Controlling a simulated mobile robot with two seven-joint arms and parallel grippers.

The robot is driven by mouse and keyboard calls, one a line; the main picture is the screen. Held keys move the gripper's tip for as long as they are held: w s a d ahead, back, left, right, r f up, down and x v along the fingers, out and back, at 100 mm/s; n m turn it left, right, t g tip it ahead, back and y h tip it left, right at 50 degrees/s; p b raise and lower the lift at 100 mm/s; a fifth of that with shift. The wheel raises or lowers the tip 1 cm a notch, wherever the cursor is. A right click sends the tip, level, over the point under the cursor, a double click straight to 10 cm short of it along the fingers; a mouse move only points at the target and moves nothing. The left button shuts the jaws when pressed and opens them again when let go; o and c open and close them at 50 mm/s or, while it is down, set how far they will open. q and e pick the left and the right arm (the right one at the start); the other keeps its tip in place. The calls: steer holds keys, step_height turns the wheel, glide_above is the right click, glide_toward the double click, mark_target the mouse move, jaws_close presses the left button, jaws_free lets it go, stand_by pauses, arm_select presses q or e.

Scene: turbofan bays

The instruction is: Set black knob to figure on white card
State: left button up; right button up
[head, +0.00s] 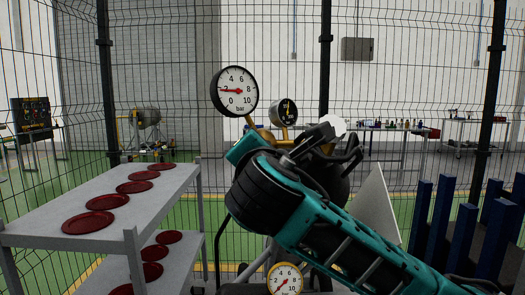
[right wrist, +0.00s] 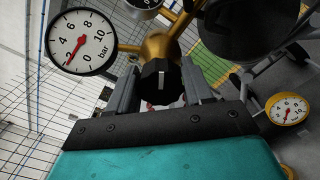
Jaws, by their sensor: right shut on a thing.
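In the right wrist view the black knob (right wrist: 160,82) sits on a brass body (right wrist: 160,45), with a pale mark on its face. My right gripper (right wrist: 162,88) is shut on this knob, one finger on each side. In the head view my right gripper (head: 320,135) reaches in beside the gauges, and the knob is hidden there. The large white dial gauge (head: 235,91) has its red needle at about 2 bar; it also shows in the right wrist view (right wrist: 82,41). I cannot make out a white card with a figure. My left gripper is not in view.
A smaller dark gauge (head: 284,112) stands beside the large one, and another yellow-rimmed gauge (head: 285,280) is low at the front. A grey shelf (head: 160,190) with red discs is at the left. Blue posts (head: 440,225) stand at the right. A mesh fence is behind.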

steer(key=m, duration=0.3)
steer(key=shift+m, duration=0.4)
steer(key=shift+d+m+p, duration=0.1)
steer(key=shift+m+p, duration=0.2)
steer(key=shift+m, duration=1.6)
steer(key=o, duration=1)
steer(key=shift+f, duration=0.1)
steer(key=shift+s, duration=0.1)
steer(key=s+b, duration=0.1)
steer(key=s, duration=1.1)
steer(key=shift+s, duration=0.4)
